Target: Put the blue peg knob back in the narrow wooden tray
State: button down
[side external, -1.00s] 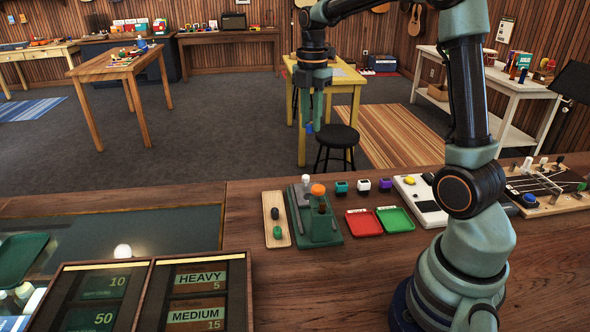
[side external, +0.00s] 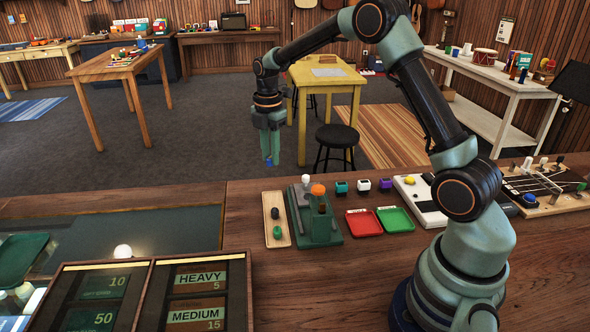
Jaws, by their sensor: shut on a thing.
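My gripper (side external: 269,160) is shut on the blue peg knob (side external: 269,162), of which only a small part shows between the fingertips. It hangs in the air above the bench, pointing down, and appears higher in the picture than the narrow wooden tray (side external: 284,235). The tray is pale and lies on the bench, left of a green stand.
The green stand (side external: 322,232) with an orange-topped post is close to the tray's right. Red (side external: 363,223) and green (side external: 395,220) dishes lie further right, with small coloured blocks behind. Dark display boards (side external: 150,262) stand in front left.

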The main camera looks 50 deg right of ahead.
aim_at(273, 200)
notch_tip(273, 200, down, 11)
jog(key=shift+f, duration=0.2)
dwell(0.3)
jog(key=shift+f, duration=0.1)
jog(key=c, duration=0.7)
grip_release()
jog(key=shift+c, duration=0.2)
